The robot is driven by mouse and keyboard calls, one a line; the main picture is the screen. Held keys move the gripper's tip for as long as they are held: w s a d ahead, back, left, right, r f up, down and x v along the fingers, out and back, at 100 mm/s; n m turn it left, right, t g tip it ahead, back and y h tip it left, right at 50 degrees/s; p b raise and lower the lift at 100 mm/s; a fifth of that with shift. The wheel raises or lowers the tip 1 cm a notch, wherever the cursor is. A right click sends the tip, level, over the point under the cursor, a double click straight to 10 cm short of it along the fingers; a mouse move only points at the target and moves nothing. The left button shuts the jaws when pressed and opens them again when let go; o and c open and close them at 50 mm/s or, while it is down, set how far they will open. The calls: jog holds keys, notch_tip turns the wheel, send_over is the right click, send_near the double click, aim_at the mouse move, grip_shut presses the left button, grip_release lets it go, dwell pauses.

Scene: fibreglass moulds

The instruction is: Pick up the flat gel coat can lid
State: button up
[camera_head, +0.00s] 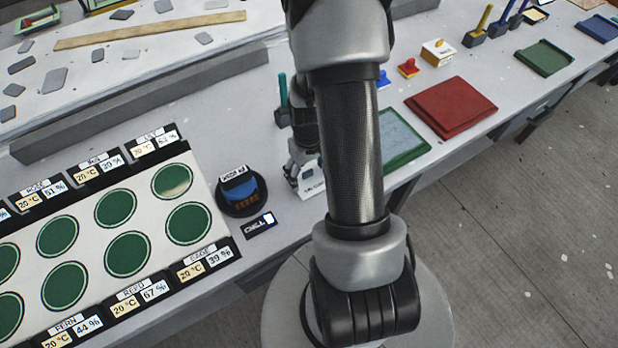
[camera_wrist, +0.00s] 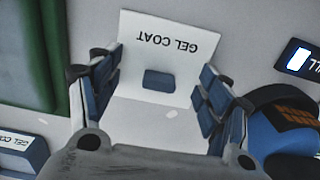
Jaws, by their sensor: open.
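A flat white plate marked GEL COAT (camera_wrist: 155,55) lies on the light bench top in the wrist view, its lettering upside down. A small blue block (camera_wrist: 158,80) shows on the plate; I cannot tell whether it is fixed to it. In the head view a part of the plate (camera_head: 313,186) shows beside my arm. My gripper (camera_wrist: 160,66) is open over the plate, one finger on each side of the blue block, with nothing between the fingers but the view of the block and plate. It also shows in the head view (camera_head: 304,165), partly hidden by my arm.
A round dark holder with a blue item (camera_head: 241,191) and a small dark label (camera_head: 260,225) stand left of my gripper. A green-framed tray (camera_head: 402,140) and a red slab (camera_head: 450,107) lie right. A board of green discs (camera_head: 124,253) fills the left front.

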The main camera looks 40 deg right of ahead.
jog(key=c, duration=0.9)
jog(key=shift+s+a, duration=0.1)
jog(key=shift+s, duration=0.05)
jog(key=c, duration=0.4)
jog(key=shift+f, duration=0.1)
